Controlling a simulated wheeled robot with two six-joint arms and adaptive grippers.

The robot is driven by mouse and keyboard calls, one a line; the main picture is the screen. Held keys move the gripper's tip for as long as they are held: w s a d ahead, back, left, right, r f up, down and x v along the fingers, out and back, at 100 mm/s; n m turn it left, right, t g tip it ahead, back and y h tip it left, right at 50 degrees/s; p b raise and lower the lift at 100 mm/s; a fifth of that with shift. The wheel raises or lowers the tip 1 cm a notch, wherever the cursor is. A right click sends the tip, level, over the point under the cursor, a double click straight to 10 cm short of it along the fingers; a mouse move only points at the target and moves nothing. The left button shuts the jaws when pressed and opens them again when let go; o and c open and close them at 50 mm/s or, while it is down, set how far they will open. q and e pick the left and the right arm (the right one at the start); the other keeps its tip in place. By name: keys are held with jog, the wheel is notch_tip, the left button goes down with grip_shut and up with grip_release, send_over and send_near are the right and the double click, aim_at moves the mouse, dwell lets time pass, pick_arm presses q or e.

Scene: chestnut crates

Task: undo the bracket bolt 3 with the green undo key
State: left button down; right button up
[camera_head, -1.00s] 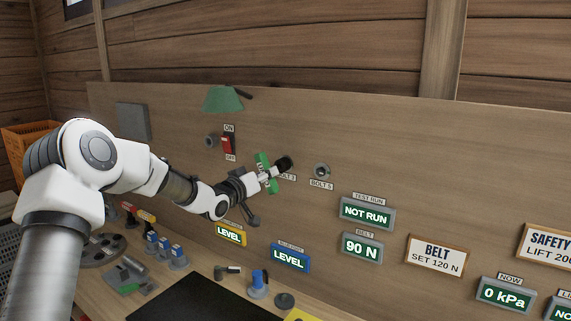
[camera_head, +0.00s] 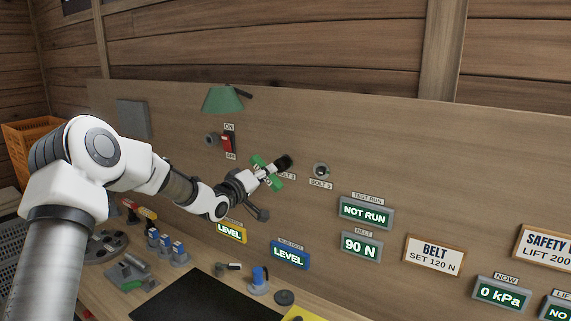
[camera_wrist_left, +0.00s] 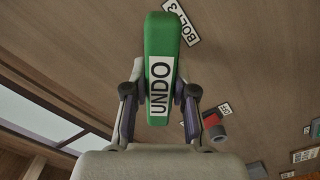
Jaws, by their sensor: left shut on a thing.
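My left gripper (camera_head: 259,177) is shut on the green undo key (camera_head: 273,178) in front of the wooden panel. In the left wrist view the green key (camera_wrist_left: 162,40), marked UNDO, stands between the two fingers. The key's dark socket end (camera_head: 284,162) points at the panel and covers the place of bolt 3. The BOLT 3 label (camera_wrist_left: 180,23) shows just beyond the key in the left wrist view. Whether the socket touches the bolt I cannot tell. Bolt 5 (camera_head: 321,170) is uncovered to the right. My right gripper is not in view.
A red ON/OFF switch (camera_head: 228,143) and a green lamp shade (camera_head: 222,99) are on the panel, left of and above the gripper. The LEVEL displays (camera_head: 290,255) sit below. Several small fixtures stand on the bench near a black mat (camera_head: 205,302).

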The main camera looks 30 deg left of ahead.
pick_arm(q)
jog(key=shift+s+a, duration=0.1)
jog(key=shift+s, duration=1.55)
jog(key=s, duration=0.4)
jog(key=shift+a+p, duration=0.2)
jog(key=shift+p, duration=0.1)
jog(key=shift+w, duration=0.1)
